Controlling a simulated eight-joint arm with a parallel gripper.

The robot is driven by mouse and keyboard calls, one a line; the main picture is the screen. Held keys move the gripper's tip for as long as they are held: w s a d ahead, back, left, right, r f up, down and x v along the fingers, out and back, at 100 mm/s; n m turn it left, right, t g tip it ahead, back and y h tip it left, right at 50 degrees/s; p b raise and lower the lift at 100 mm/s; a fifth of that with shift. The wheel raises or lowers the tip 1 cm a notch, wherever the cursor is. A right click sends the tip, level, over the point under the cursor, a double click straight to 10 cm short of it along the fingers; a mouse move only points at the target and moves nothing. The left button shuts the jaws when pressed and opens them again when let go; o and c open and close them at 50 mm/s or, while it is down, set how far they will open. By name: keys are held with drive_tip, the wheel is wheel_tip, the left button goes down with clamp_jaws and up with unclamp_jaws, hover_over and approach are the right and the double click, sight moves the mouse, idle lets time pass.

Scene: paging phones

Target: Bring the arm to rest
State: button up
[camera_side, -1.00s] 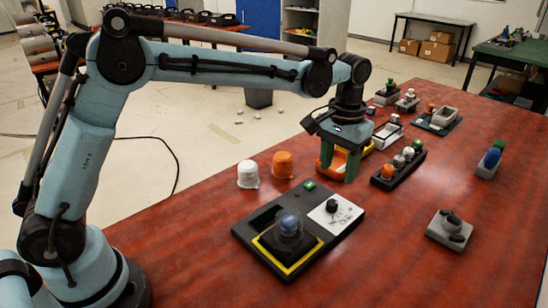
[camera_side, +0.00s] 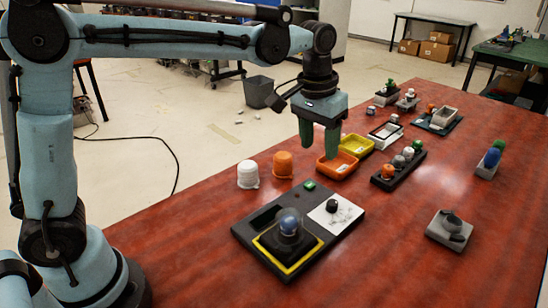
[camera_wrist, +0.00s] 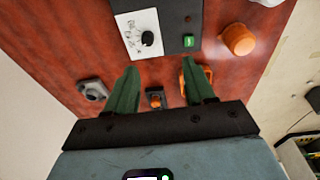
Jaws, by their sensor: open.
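My gripper (camera_side: 319,145) has two green fingers. It hangs in the air over the table, above and just left of the orange tray (camera_side: 337,166). The fingers are apart and nothing shows between them. In the wrist view the fingers of my gripper (camera_wrist: 162,88) also stand apart and empty. The arm reaches across from the left side of the side view.
The table's front right is mostly clear.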

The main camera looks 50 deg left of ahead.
drive_tip(key=s+a+f+t, duration=0.2)
drive_tip(key=s+a+t, duration=0.1)
drive_tip(key=s, duration=0.4)
drive_tip(key=s+a+f+t, duration=0.1)
drive_tip(key=s+a+t, duration=0.1)
drive_tip(key=s+a, duration=0.4)
drive_tip(key=shift+s+f+t, duration=0.4)
drive_tip(key=shift+s, duration=0.7)
